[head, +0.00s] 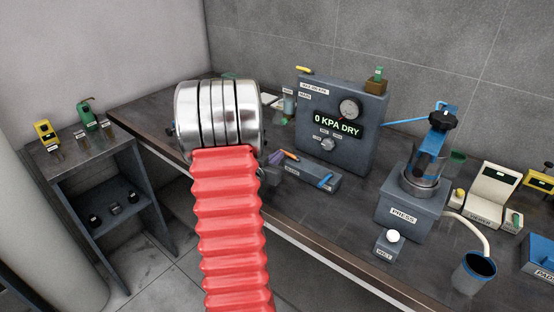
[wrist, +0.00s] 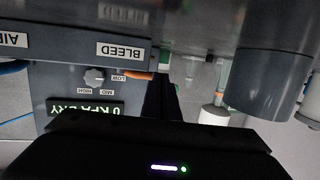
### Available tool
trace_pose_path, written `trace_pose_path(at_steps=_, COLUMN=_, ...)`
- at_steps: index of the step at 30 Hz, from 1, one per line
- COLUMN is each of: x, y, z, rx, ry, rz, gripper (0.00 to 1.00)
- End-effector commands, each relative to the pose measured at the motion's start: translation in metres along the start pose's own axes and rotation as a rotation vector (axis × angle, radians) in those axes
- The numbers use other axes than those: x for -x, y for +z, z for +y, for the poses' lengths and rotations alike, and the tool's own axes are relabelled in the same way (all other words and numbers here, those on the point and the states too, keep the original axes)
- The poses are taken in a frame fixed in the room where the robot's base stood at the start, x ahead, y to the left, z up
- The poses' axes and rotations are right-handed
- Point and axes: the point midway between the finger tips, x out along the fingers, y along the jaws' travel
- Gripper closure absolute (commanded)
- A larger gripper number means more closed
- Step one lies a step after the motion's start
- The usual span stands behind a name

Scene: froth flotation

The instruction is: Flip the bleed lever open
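The bleed lever is an orange handle (head: 291,155) on a low grey block (head: 312,176) in front of the gauge panel. In the wrist view, which is upside down, the block carries a BLEED label (wrist: 122,50), and the orange lever (wrist: 138,75) shows just below that label. My gripper (wrist: 163,60) is a narrow dark column of fingers beside the lever, to its right in the wrist view. The fingers look closed together with nothing between them. I cannot tell whether they touch the lever. In the head view my wrist hides most of the gripper.
A grey gauge panel (head: 312,95) reading 0 KPA DRY stands behind the block. A blue lever (head: 325,181) is on the same block's right.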

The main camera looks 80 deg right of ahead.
Motion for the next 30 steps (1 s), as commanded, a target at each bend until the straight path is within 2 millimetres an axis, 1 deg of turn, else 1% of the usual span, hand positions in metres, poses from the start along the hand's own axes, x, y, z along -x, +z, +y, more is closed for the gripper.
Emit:
trace_pose_path(at_steps=8, x=0.001, y=-0.001, z=0.000, rx=-0.001, ry=0.000, rz=0.002, gripper=1.00)
trace_pose_path(at_steps=13, x=0.013, y=-0.001, z=-0.003, rx=-0.001, ry=-0.003, rz=0.002, gripper=1.00)
trace_pose_path(at_steps=17, x=0.030, y=-0.001, z=-0.006, rx=0.000, ry=-0.005, rz=0.002, gripper=1.00)
trace_pose_path(at_steps=30, x=0.102, y=-0.001, z=-0.021, rx=-0.001, ry=-0.004, rz=0.002, gripper=1.00)
